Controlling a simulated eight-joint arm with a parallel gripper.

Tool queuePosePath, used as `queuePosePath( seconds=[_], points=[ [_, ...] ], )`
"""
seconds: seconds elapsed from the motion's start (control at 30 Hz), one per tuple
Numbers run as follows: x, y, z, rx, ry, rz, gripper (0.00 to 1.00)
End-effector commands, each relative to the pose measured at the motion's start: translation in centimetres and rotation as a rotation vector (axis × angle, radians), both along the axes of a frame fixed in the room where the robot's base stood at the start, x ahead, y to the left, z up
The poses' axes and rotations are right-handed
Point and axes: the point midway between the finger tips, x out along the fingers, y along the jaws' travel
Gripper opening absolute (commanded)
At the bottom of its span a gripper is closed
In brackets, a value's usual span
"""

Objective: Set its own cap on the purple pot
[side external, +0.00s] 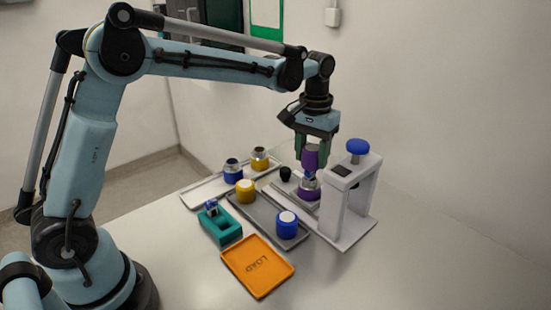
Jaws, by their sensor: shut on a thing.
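My gripper (311,163), with green fingers, points straight down and is shut on a purple cap (311,158). The cap is held upright directly above the purple pot (309,194). The pot stands upright, its silver neck showing just under the cap. The gap between cap and neck is very small in this view; I cannot tell whether they touch. The pot stands beside the white press frame (361,200), on or near its base. The fingers hide part of the cap's sides.
A blue knob (357,146) tops the press. A blue pot (233,176) and a yellow pot (260,163) stand on a pale tray at back left. A teal holder (226,231) and orange LOAD tray (258,282) are in front.

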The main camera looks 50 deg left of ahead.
Motion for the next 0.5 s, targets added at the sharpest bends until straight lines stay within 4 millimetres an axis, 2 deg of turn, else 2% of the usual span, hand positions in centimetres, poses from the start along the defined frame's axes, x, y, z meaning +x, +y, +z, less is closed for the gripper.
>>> queuePosePath(
  seconds=[0.5],
  points=[
    [0.0, 0.0, -1.5, 0.000, 0.000, 0.000, 0.22]
  ],
)
